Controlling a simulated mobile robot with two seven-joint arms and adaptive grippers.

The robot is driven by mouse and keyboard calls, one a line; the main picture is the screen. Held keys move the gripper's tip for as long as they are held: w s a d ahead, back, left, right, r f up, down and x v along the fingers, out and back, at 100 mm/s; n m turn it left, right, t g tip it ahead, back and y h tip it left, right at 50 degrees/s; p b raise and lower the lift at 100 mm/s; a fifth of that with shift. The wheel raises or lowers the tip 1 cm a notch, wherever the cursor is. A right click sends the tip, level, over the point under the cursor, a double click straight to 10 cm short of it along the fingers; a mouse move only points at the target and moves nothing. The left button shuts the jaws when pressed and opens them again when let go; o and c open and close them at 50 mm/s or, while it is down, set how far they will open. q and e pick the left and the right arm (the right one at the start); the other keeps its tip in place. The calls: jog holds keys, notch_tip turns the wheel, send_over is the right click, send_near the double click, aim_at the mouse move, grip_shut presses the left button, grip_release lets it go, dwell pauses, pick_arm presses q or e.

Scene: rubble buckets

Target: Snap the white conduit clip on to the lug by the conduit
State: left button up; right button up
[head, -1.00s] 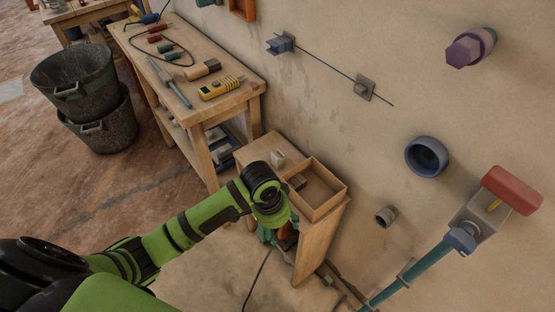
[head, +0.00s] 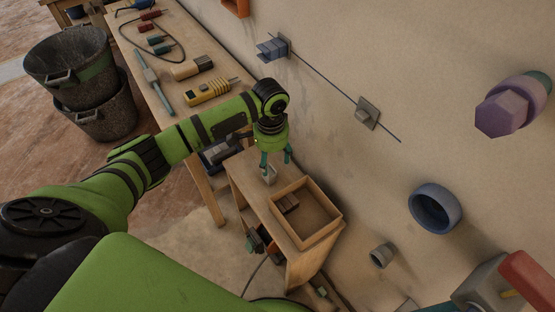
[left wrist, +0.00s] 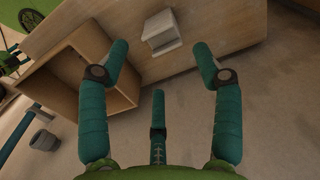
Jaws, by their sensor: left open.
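The white conduit clip (head: 270,176) stands on the small wooden stand, just below my left gripper (head: 276,160). In the left wrist view the clip (left wrist: 162,35) is a pale block on the wood, beyond the fingertips and roughly between them. My left gripper (left wrist: 160,62) has its teal fingers spread, with nothing between them. On the wall a grey square plate with a small block (head: 367,113) sits on a thin dark line; I cannot tell if this is the lug. My right gripper is out of view.
An open wooden tray (head: 318,232) is on the stand beside the clip. A workbench with a yellow tool (head: 208,91) stands behind. Black buckets (head: 70,62) are at the left. A blue ring (head: 435,208) and a purple hexagonal fitting (head: 510,105) jut from the wall.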

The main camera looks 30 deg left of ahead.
aim_at(269, 172)
pick_arm(q)
jog(key=shift+w+f, duration=0.1)
jog(key=shift+f, duration=0.35)
jog(key=shift+s+a+f, duration=0.15)
jog(key=shift+s+f, duration=0.05)
jog(key=shift+f, duration=0.4)
jog(key=shift+s+a+f, duration=0.1)
jog(key=shift+s+f, duration=0.1)
jog(key=shift+f, duration=0.4)
jog(key=f, duration=0.2)
jog(key=shift+w+a+f, duration=0.1)
jog(key=shift+a+f, duration=0.1)
jog(key=shift+f, duration=0.6)
jog(key=c, duration=1.2)
jog(key=shift+o, duration=0.2)
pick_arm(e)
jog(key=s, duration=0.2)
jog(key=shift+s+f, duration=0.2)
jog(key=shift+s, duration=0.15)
